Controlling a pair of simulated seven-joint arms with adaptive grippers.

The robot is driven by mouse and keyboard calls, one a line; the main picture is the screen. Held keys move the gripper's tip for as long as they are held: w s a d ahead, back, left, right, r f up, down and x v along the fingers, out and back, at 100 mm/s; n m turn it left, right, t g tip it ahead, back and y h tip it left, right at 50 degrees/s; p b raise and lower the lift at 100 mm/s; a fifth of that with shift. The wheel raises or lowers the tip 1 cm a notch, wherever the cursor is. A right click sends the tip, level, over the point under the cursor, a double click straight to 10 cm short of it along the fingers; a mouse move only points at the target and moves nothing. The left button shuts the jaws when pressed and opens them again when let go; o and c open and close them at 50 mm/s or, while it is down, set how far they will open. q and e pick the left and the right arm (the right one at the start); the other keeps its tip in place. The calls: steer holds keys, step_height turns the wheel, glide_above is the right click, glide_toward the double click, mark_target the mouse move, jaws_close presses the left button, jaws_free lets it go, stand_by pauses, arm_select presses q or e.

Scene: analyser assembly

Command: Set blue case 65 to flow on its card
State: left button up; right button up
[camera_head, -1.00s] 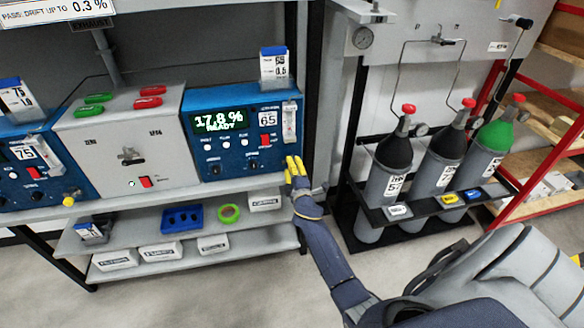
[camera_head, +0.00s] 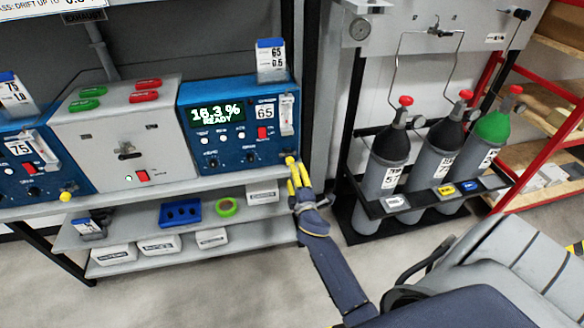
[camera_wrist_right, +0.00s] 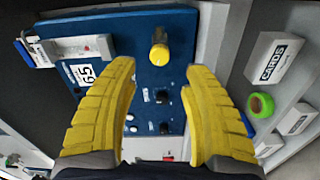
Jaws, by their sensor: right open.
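Blue case 65 (camera_head: 240,128) stands on the bench; its green display reads 16.3 % READY. Its card (camera_head: 271,60) stands on top and reads 65 and 0.5. A clear flow tube (camera_head: 287,115) is upright on the right of its front. A yellow knob (camera_head: 291,160) sits below the tube; it also shows in the right wrist view (camera_wrist_right: 159,48). My right gripper (camera_head: 298,177) is just below the knob. In the right wrist view its yellow fingers (camera_wrist_right: 160,75) are open, with the knob beyond and between the tips, apparently untouched. My left gripper is not in view.
A grey unit (camera_head: 120,135) with green and red clips stands left of the case, then blue case 75 (camera_head: 22,165). The shelf below holds a blue rack (camera_head: 180,213), green tape (camera_head: 227,207) and white boxes. Gas cylinders (camera_head: 437,165) stand at right.

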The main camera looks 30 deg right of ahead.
steer(key=shift+v, duration=1.7)
steer(key=s+a+f+m+g+y, duration=0.1)
steer(key=a+f+m+g, duration=0.1)
steer(key=f, duration=0.7)
steer(key=s+a+f+m+g+y, duration=0.2)
steer(key=f, duration=0.8)
steer(key=s+a+f+m+g+y, duration=0.1)
steer(key=s+a+f+g, duration=0.15)
steer(key=s+f, duration=0.45)
steer(key=s+a+f+m+g+y, duration=0.1)
steer(key=s+a+f, duration=0.2)
steer(key=f, duration=0.7)
steer(key=s+a+f+m+g+y, duration=0.1)
steer(key=s+f+g, duration=0.1)
steer(key=s+f, duration=0.6)
steer(key=s+a+f+m+g, duration=0.15)
steer(key=s+f, duration=0.35)
steer(key=s, duration=0.5)
steer(key=s+f+g, duration=0.2)
steer(key=s+f, duration=0.1)
steer(key=s, duration=0.8)
steer(key=s+f+g, duration=0.2)
steer(key=s+f, duration=0.1)
steer(key=s, duration=0.8)
steer(key=shift+s+a+f+g, duration=0.15)
steer(key=shift+s+f+g, duration=0.15)
steer(key=shift+s+f, duration=0.1)
